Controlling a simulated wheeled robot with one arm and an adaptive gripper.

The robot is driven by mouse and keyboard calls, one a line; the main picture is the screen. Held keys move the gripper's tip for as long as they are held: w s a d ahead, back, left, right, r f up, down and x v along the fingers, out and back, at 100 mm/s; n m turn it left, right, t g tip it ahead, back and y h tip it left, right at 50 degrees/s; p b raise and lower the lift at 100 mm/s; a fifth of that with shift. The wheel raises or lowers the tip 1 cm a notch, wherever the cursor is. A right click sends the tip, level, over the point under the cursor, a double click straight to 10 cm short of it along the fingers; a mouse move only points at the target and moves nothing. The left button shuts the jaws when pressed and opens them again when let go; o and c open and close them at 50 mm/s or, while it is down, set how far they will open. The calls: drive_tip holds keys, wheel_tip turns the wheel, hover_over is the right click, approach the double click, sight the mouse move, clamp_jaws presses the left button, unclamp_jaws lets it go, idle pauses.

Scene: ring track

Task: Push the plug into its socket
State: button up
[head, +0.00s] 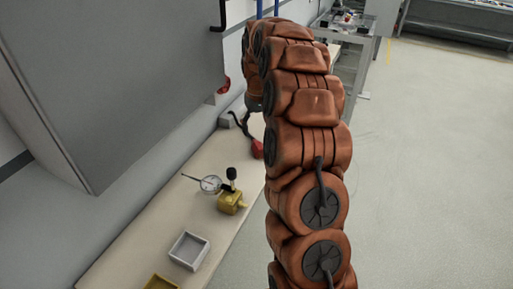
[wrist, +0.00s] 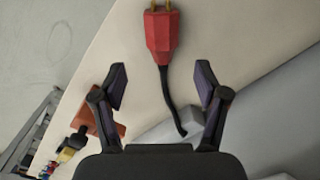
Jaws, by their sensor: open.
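The plug (wrist: 162,32) is red with two brass prongs and a black cable, and shows at the top middle of the wrist view. It also shows in the head view (head: 257,149), lying on the bench beside my arm. My gripper (wrist: 160,74) is open in the wrist view, its fingers apart on either side of the cable. The plug body is beyond the fingertips, and I see no finger touching it. In the head view my arm hides the gripper. I cannot make out the socket in either view.
A grey block (head: 234,116) stands on the bench near the plug. Nearer are a dial gauge (head: 211,184) on a yellow base (head: 231,202), a grey tray (head: 188,250) and a yellow tray (head: 161,283). A grey cabinet (head: 115,80) overhangs at left. Open floor lies right.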

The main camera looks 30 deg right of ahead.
sight(257, 142)
drive_tip(key=shift+a+f+p, duration=0.15)
drive_tip(key=shift+f+p, duration=0.25)
drive_tip(key=shift+f, duration=1.25)
wheel_tip(257, 142, down, 4)
drive_tip(key=shift+w+f+p, duration=0.15)
drive_tip(key=shift+p, duration=0.35)
clamp_jaws()
drive_tip(key=shift+r+b, duration=0.45)
drive_tip(key=shift+r, duration=1.3)
drive_tip(key=s+a+b, duration=0.1)
drive_tip(key=s+a, duration=0.1)
drive_tip(key=s, duration=0.2)
drive_tip(key=s+a+r+b, duration=0.1)
drive_tip(key=s+a, duration=0.2)
drive_tip(key=s, duration=0.2)
drive_tip(key=s+a+b, duration=0.1)
drive_tip(key=s+a, duration=0.2)
drive_tip(key=s, duration=0.1)
drive_tip(key=shift+s+r, duration=0.25)
drive_tip(key=shift+s, duration=0.15)
